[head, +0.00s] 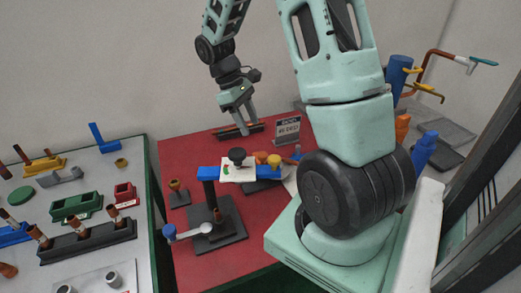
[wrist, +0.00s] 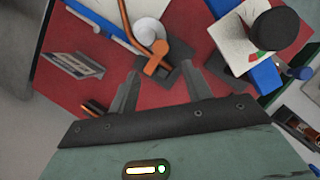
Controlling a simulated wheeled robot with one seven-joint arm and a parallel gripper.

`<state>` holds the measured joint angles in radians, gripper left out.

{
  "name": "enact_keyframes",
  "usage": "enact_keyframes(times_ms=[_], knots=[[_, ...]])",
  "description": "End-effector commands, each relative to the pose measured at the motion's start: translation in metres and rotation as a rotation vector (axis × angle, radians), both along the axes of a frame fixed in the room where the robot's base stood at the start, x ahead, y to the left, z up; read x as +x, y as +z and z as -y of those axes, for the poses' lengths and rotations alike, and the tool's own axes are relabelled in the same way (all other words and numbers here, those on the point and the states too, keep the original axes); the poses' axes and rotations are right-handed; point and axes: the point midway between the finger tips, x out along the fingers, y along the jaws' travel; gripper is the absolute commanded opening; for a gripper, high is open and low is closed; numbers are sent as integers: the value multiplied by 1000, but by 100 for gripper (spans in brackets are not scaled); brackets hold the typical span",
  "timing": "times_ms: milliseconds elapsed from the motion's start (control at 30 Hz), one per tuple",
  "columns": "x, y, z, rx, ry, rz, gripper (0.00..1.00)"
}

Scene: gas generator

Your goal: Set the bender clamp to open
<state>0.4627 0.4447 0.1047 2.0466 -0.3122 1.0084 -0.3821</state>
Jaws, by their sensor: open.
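An orange hooked lever piece (wrist: 157,58) sits by a white round disc (wrist: 149,33) on a dark plate in the wrist view; it looks like the bender clamp, though I cannot be sure. Small orange parts (head: 261,156) show beside the gauge in the head view, and may be the same piece. My gripper (head: 244,130) points down above the back of the red table. In the wrist view its two fingers (wrist: 159,82) are apart and empty, with the orange piece beyond and between their tips. I cannot tell whether the clamp is open or shut.
A printed sign (head: 288,131) stands right of my gripper. A dark holder with copper-coloured tubes (head: 228,133) lies by the fingers. A blue-armed stand (head: 208,190) and a white gauge plate with a black knob (wrist: 280,27) stand nearby. The left table (head: 90,258) carries several fixtures.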

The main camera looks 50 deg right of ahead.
Motion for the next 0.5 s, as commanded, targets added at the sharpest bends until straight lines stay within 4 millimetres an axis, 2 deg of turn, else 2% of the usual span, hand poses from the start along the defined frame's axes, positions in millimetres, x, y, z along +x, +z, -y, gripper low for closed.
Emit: enact_keyframes(times_ms=[100, 300, 500], knots=[[-11, -24, 2, 2, -2, -5, 49], [-25, -61, 5, 2, 0, -4, 49], [-34, -85, 8, 1, 0, -1, 49]])
